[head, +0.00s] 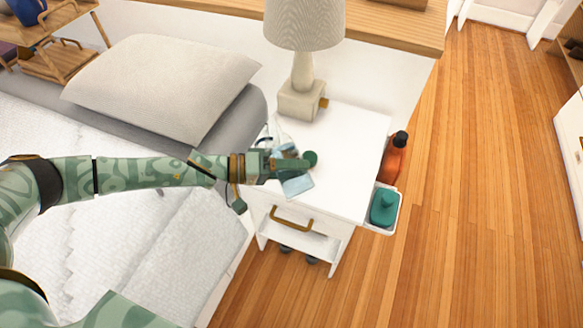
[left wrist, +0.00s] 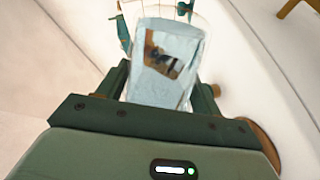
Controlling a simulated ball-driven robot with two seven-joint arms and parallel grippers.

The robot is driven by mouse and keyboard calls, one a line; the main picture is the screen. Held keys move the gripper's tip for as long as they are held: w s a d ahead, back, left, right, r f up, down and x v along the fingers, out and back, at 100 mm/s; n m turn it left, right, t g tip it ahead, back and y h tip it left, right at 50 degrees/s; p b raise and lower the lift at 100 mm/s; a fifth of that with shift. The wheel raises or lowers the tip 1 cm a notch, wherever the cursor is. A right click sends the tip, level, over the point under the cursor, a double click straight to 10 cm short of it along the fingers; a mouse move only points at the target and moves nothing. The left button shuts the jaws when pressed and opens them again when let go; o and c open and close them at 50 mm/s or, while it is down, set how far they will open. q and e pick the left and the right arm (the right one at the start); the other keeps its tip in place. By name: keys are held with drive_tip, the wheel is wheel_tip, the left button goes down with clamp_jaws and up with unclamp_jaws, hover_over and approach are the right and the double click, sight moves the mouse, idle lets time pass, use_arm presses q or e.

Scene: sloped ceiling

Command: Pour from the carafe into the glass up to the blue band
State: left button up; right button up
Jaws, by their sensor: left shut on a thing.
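My left gripper (head: 288,163) is over the front left part of the white nightstand, shut on a clear vessel that I take for the carafe (head: 298,184). The carafe looks tilted, and its lower part is pale blue. In the left wrist view the carafe (left wrist: 165,62) stands between the dark green jaws, with pale bluish clear contents. A clear shape shows just behind the gripper in the head view; I cannot tell whether it is the glass or the carafe's upper part. No blue band can be made out. My right gripper is not in view.
The nightstand (head: 352,148) carries a lamp (head: 302,85) at the back. A side tray (head: 382,229) holds a teal bottle (head: 384,208), and an orange bottle (head: 395,160) is beside the nightstand's right edge. The bed with a pillow (head: 165,85) lies left. The nightstand's right part is clear.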

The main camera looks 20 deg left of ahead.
use_arm(q)
drive_tip(key=shift+s+d+r, duration=0.1)
drive_tip(key=shift+d+r, duration=0.05)
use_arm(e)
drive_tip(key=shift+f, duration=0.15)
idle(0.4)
use_arm(q)
drive_tip(key=shift+r, duration=0.2)
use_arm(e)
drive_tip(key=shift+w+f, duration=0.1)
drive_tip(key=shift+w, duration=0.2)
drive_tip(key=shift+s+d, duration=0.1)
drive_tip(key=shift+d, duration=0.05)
use_arm(q)
drive_tip(key=shift+r, duration=0.1)
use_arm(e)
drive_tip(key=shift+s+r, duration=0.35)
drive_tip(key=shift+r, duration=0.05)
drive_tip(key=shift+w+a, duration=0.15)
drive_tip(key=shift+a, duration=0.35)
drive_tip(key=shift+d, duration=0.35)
